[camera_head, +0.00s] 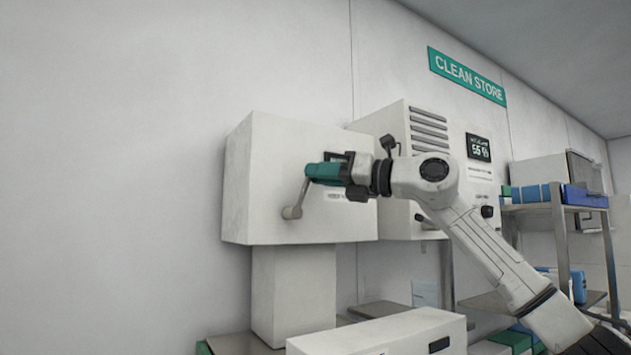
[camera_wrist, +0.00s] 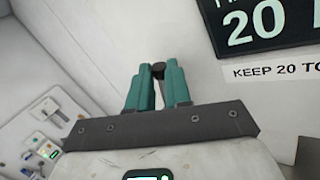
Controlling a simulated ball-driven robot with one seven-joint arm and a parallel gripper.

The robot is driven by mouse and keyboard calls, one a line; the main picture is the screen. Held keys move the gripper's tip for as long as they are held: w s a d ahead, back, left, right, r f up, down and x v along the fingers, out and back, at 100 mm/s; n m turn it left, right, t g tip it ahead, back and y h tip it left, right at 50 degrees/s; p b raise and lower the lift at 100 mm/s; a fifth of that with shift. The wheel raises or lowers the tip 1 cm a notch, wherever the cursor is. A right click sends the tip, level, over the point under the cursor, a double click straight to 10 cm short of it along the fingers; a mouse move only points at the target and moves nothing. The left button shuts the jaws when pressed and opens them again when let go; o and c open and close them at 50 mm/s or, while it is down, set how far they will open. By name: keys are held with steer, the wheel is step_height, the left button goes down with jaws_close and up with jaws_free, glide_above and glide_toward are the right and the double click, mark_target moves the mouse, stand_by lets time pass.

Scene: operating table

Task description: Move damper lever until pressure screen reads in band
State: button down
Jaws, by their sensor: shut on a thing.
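The damper lever (camera_head: 300,195) is a grey arm on the front of a white wall box (camera_head: 262,180). It rises from a round pivot and leans slightly right. My gripper (camera_head: 315,171) has teal fingers and is shut on the lever's upper end. In the wrist view the dark lever knob (camera_wrist: 158,70) shows between the fingertips. The pressure screen (camera_wrist: 265,22) is black with pale digits and shows 20; its top and right side are cut off. In the head view my gripper hides most of this screen.
A second white cabinet (camera_head: 390,125) with vents and another display (camera_head: 479,148) stands to the right. A shelf rack (camera_head: 560,235) with blue and green packs is further right. A white case (camera_head: 380,335) lies below. The wall left of the box is clear.

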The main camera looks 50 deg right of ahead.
steer(key=shift+s+d+f+m+t, duration=0.1)
steer(key=shift+d+f+m+t, duration=0.1)
steer(key=shift+d+m+t, duration=0.3)
steer(key=shift+a, duration=0.15)
steer(key=c, duration=1.1)
jaws_free()
steer(key=shift+o, duration=0.2)
steer(key=b+v, duration=0.3)
steer(key=v, duration=0.8)
steer(key=shift+b, duration=0.3)
steer(key=shift+r, duration=0.1)
